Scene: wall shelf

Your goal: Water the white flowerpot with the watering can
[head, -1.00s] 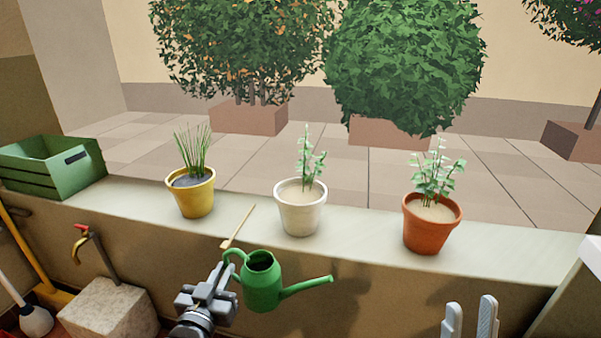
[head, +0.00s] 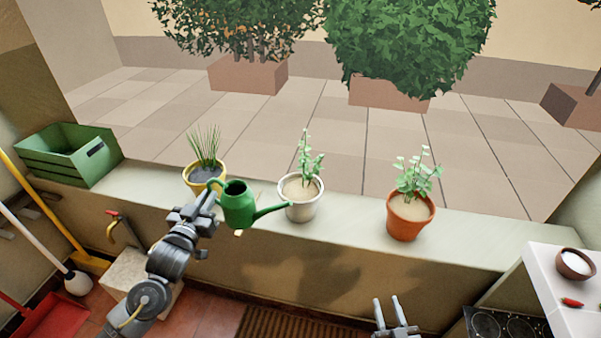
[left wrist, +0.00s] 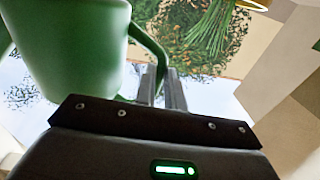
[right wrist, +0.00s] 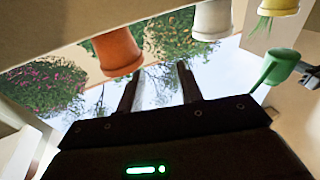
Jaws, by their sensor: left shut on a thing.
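The green watering can (head: 239,208) is held about upright by its handle in my left gripper (head: 211,196). Its spout points right, and the tip overlaps the left side of the white flowerpot (head: 302,209) in the head view; I cannot tell whether they touch. The white pot stands on the ledge with a leafy plant in pale soil. In the left wrist view the can (left wrist: 70,50) fills the upper left, its handle at the shut fingers (left wrist: 161,90). My right gripper (head: 391,302) is open and empty, below and in front of the ledge.
On the ledge (head: 345,222), a yellow pot (head: 191,178) stands behind the can and a terracotta pot (head: 408,220) right of the white one. A green crate (head: 70,158) is at the left end. A white counter (head: 560,290) is at the right.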

